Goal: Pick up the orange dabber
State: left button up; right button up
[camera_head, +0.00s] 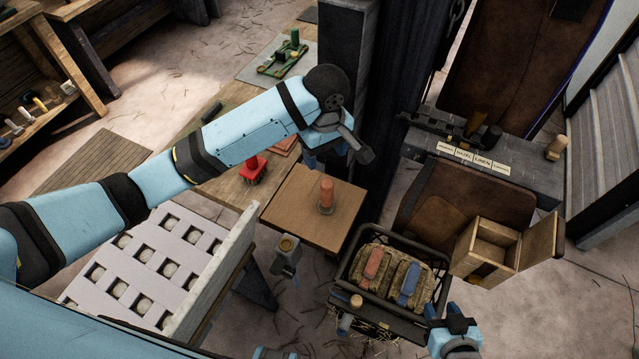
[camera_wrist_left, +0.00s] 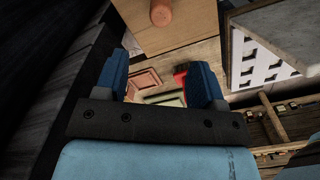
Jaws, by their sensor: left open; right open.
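The orange dabber (camera_head: 326,192) stands upright on a brown wooden board (camera_head: 288,222), with a darker foot at its base. In the left wrist view the orange dabber (camera_wrist_left: 161,13) shows at the top edge, partly cut off. My left gripper (camera_head: 335,153) is open and empty, above and behind the dabber in the head view. Its two blue fingers (camera_wrist_left: 158,82) are apart in the wrist view, with the dabber beyond them. My right gripper (camera_head: 453,326) is open at the bottom edge, right of the dark caddy and well away from the dabber.
A red brush (camera_head: 252,170) lies left of the board. A white panel with square holes (camera_head: 133,290) stands front left. A dark post (camera_head: 345,40) rises behind my left gripper. An open wooden box (camera_head: 487,242) stands right.

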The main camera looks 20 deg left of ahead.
aim_at(325, 181)
pick_arm(q)
jog(key=f, duration=0.8)
jog(key=shift+s+d+f, duration=0.1)
jog(key=shift+s+d, duration=0.05)
jog(key=shift+s, duration=0.05)
jog(key=shift+s+d+f+p, duration=0.15)
jog(key=shift+f+p, duration=0.2)
jog(key=shift+f, duration=1)
jog(key=shift+s+d+f+p, duration=0.15)
jog(key=shift+f+p, duration=0.15)
jog(key=shift+f, duration=1)
jog(key=shift+w, duration=0.1)
grip_shut()
